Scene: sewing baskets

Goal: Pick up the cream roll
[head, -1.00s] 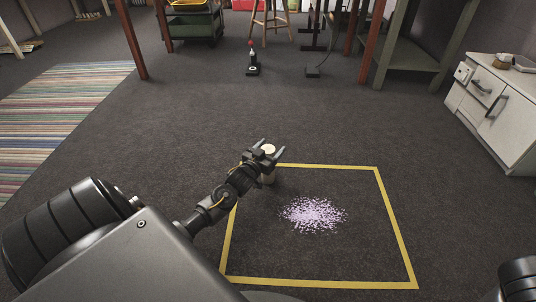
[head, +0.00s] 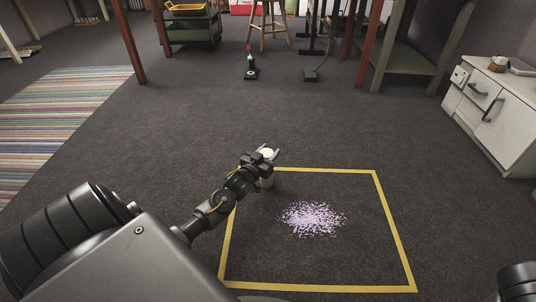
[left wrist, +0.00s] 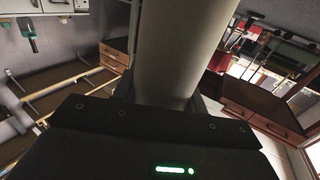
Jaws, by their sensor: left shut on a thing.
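The cream roll (head: 267,183) is upright at the top left corner of the yellow outline, its pale round top showing between my fingers. My left gripper (head: 269,152) is shut on it, one finger on each side. In the left wrist view the roll (left wrist: 180,50) is a large pale cylinder filling the middle, right in front of the gripper's palm. I cannot tell whether its lower end touches the floor. My right gripper is out of view.
A yellow outline (head: 318,289) on the dark carpet surrounds scattered lilac bits (head: 312,218). A striped rug (head: 60,125) lies at left, a white cabinet (head: 495,115) stands at right. A small black device (head: 251,73) stands further back.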

